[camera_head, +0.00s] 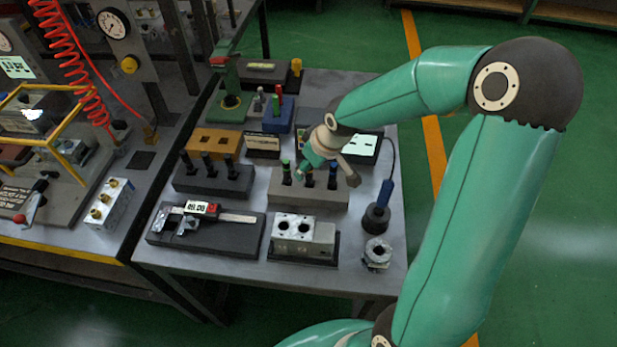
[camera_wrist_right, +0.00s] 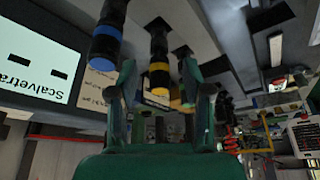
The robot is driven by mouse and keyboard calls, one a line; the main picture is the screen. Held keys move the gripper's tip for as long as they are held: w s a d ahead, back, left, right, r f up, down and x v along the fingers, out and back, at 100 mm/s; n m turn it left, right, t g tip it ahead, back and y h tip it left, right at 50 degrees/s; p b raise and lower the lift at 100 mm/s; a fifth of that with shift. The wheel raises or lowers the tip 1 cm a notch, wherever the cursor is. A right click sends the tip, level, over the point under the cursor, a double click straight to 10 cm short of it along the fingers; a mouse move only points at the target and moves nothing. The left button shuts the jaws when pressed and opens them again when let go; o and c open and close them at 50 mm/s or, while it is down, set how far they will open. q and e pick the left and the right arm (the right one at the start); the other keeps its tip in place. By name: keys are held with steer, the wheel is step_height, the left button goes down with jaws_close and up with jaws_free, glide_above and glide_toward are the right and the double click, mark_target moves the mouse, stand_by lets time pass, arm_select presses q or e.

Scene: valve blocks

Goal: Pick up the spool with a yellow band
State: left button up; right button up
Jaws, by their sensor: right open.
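The spool with a yellow band (camera_wrist_right: 159,62) is black and shows in the right wrist view between the fingertips of my right gripper (camera_wrist_right: 158,75). My right gripper is open, with one finger on either side of the spool; I cannot tell whether either touches it. In the head view my right gripper (camera_head: 328,172) is over the grey rack (camera_head: 305,197) on the table, hiding parts of the upright spools there. A spool with a blue band (camera_wrist_right: 106,40) is just left of the yellow-banded one in the wrist view. My left gripper is not in view.
A spool with a green band (camera_head: 286,173) stands at the rack's left end. Another dark rack with black spools (camera_head: 212,177) is to the left. A metal valve block (camera_head: 303,236) and a caliper on a dark block (camera_head: 205,232) are in front. A blue-handled tool (camera_head: 380,208) stands right.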

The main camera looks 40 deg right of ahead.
jaws_close()
steer(key=shift+r, duration=0.15)
stand_by(0.4)
